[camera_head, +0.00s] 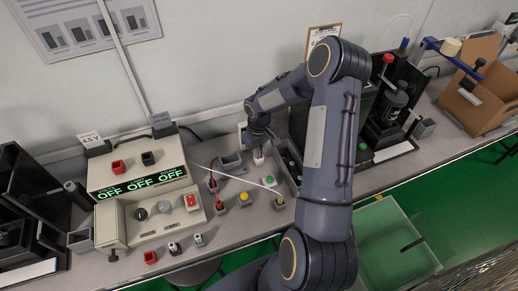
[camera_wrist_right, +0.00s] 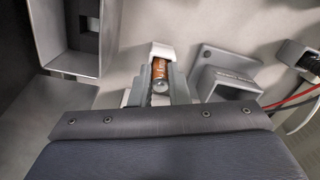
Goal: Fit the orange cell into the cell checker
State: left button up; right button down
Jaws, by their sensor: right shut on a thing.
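The orange cell (camera_wrist_right: 159,70) shows in the right wrist view between the grey fingers of my right gripper (camera_wrist_right: 160,95), its metal end towards the camera. A small white piece (camera_wrist_right: 161,48) lies just beyond the cell and around its far end. I cannot tell whether the cell touches it or whether it is part of the cell checker. In the head view my right gripper (camera_head: 262,138) is low over the bench, above a small white object (camera_head: 258,156). The cell is too small to make out there. My left gripper is not in view.
A grey labelled holder (camera_wrist_right: 226,82) stands close right of the fingers, with red and black leads beyond. A beige unit (camera_head: 140,185) with OFF displays stands left. A grey bin (camera_wrist_right: 80,62) is left in the wrist view.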

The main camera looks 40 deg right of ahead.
jog(key=shift+f, duration=0.2)
jog(key=c, duration=1.4)
grip_release()
jog(key=shift+r, duration=0.15)
notch_tip(320, 180, up, 12)
jog(key=shift+r+b, duration=0.1)
jog(key=shift+b, duration=0.45)
